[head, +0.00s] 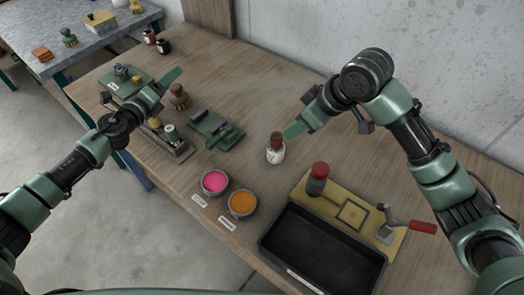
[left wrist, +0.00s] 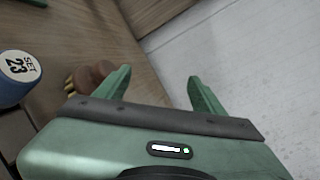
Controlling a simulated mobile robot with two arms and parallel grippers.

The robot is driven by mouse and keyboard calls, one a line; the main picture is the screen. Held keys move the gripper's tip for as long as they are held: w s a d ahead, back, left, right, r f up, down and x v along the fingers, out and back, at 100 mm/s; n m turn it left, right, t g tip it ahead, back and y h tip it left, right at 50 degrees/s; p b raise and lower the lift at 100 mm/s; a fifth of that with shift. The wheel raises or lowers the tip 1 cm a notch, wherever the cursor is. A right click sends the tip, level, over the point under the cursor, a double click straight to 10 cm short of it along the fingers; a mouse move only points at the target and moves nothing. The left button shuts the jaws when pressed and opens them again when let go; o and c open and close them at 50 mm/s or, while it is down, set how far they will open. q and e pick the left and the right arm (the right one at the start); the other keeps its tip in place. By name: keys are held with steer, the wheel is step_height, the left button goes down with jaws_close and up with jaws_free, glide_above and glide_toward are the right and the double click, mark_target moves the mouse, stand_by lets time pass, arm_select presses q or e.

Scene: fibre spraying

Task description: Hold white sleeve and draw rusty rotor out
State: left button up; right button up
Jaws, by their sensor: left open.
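A white sleeve (head: 275,156) stands upright on the wooden table near the middle of the head view. The rusty brown rotor (head: 277,138) shows at its top; its lower part is hidden inside. My right gripper (head: 293,131) is just right of the rotor, its green fingers pointing at it. Whether they touch it or are open is unclear. My left gripper (head: 172,77) is over the table's far left part, well away from the sleeve. It is open and empty, with its fingers (left wrist: 162,88) spread apart in the left wrist view.
Pink (head: 215,182) and orange (head: 242,204) bowls stand in front of the sleeve. A black tray (head: 322,250) and yellow board (head: 352,214) with a red-capped bottle (head: 318,178) lie to the right. A green fixture (head: 215,130) and brown knob (head: 178,95) are left. The wall (head: 290,40) bounds the back.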

arm_select(q)
steer(key=s+d+f+m+g+h, duration=0.1)
steer(key=s+d+m+h, duration=0.2)
steer(key=d+m, duration=0.35)
steer(key=s+d+f+m+g+h, duration=0.1)
steer(key=s+d+m+g+h, duration=0.15)
steer(key=d, duration=0.65)
steer(key=m+g+h, duration=0.2)
steer(key=m+g, duration=0.2)
steer(key=m, duration=0.5)
glide_above(269, 151)
steer(key=a, duration=0.3)
steer(key=shift+t, duration=0.25)
step_height(269, 151, down, 5)
steer(key=shift+r, duration=0.2)
steer(key=shift+g+y, duration=0.25)
steer(key=shift+g, duration=0.45)
steer(key=f, duration=0.1)
steer(key=d+f, duration=0.1)
steer(key=s+f, duration=0.1)
steer(key=f, duration=0.1)
steer(key=shift+d+f, duration=0.1)
steer(key=shift+d, duration=0.15)
steer(key=x, duration=0.7)
steer(key=shift+w+d+f, duration=0.1)
steer(key=shift+w+f, duration=0.05)
steer(key=shift+w, duration=0.05)
jaws_close()
